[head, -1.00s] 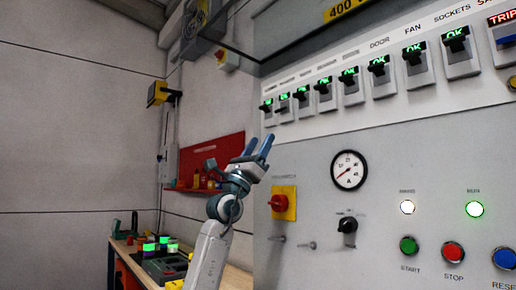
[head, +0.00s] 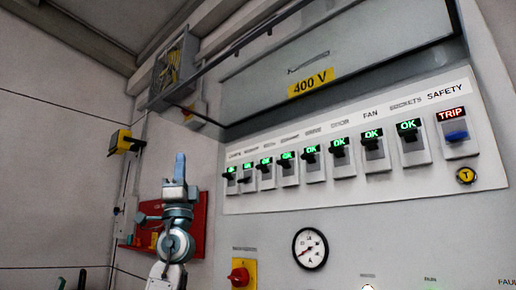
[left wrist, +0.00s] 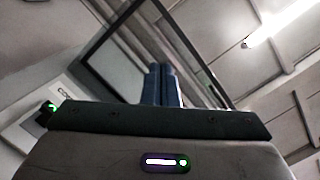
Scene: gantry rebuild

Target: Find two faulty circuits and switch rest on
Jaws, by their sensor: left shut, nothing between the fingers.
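A row of breaker switches on a white strip (head: 300,200) runs across the panel in the head view. The sockets switch (head: 410,141), fan switch (head: 375,150), door switch (head: 342,158) and those further left show green OK signs with black levers. The safety switch (head: 456,131) at the right end shows a red TRIP sign and has a blue lever. My left gripper (head: 180,160) points up, left of the row and apart from it. Its blue fingers (left wrist: 161,85) are together and empty in the left wrist view. My right gripper is out of view.
A yellow round T button (head: 466,175) sits under the safety switch. Below are a dial gauge (head: 310,248) and a red rotary switch on a yellow plate (head: 240,272). A raised cover (head: 350,50) hangs above the row. A red board (head: 195,225) is behind my left arm.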

